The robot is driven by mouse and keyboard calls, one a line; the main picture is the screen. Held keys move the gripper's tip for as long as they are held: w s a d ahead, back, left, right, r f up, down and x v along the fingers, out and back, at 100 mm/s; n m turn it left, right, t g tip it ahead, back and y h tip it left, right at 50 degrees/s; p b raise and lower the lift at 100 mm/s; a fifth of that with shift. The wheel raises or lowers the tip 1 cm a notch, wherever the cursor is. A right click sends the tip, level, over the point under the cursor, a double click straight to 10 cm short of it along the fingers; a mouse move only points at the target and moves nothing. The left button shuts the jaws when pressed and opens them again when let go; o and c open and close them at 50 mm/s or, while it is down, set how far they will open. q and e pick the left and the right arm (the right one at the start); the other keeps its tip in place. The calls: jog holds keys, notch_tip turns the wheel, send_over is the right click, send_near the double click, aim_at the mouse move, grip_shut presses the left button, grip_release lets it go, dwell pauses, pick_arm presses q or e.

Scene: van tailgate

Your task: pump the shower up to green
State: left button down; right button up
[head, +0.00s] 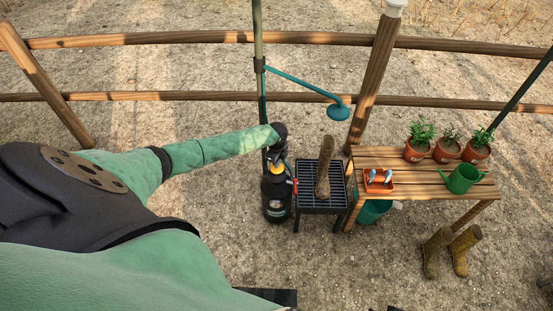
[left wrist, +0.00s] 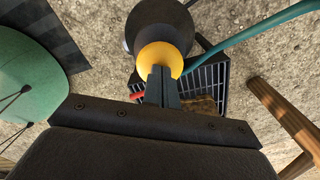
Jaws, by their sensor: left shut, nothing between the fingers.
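The shower's black tank (head: 276,200) stands upright on the ground, left of a low grated stand, with a hose at its side. Its top has a yellow round part, seen in the left wrist view (left wrist: 158,55). My left gripper (head: 278,155) is above the tank's top. In the left wrist view its fingers (left wrist: 161,74) are shut with nothing between them and point at the yellow part; I cannot tell if they touch it. The teal shower head (head: 338,112) hangs from an arm on a green pole. No green gauge mark is readable. My right gripper is not in view.
A wooden bench (head: 405,183) at the right holds potted plants (head: 417,150), a green watering can (head: 463,180) and an orange tray (head: 378,187). Boots (head: 436,250) stand in front. A wooden fence (head: 190,38) runs behind.

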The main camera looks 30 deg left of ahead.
pick_arm(q)
jog(key=shift+r+p, duration=2.05)
jog(key=shift+r, duration=0.4)
jog(key=shift+f, duration=0.1)
jog(key=shift+f+b, duration=1.55)
jog(key=shift+f, duration=0.85)
jog(key=shift+r, duration=0.1)
jog(key=shift+r+p, duration=2)
jog(key=shift+r, duration=0.55)
notch_tip(320, 180, up, 6)
jog(key=p, duration=0.4)
jog(key=shift+p, duration=0.35)
